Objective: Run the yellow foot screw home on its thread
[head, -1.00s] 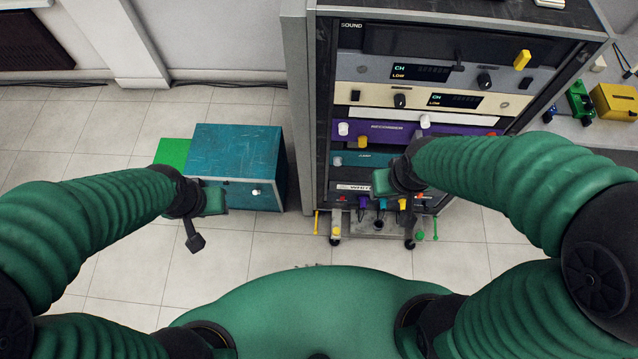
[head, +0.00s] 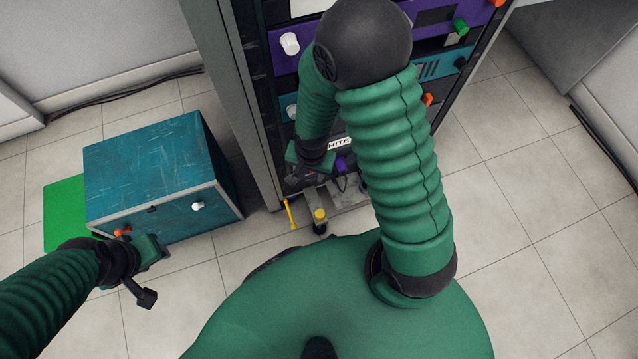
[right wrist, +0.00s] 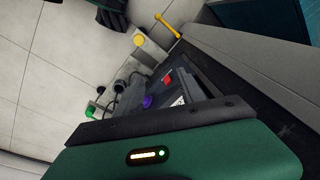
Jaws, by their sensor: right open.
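A yellow knob, which looks like the foot screw (head: 320,215), stands at the rack's front left foot (head: 345,196) near the floor. It also shows in the right wrist view (right wrist: 139,40), apart from my gripper. How far it is threaded in cannot be told. My right gripper (head: 303,172) is open, up and to the left of the knob in the head view, in front of the rack's lower panel. My arm hides much of the rack front. My left gripper (head: 148,272) is at the lower left, away from the rack, and its jaw opening is unclear.
A yellow rod (head: 290,213) hangs left of the knob, close to it. The rack (head: 262,130) rises behind. A teal cabinet (head: 150,165) stands on the left beside a green panel (head: 63,212). A green knob (right wrist: 89,111) shows farther along the rack base. Floor at right is clear.

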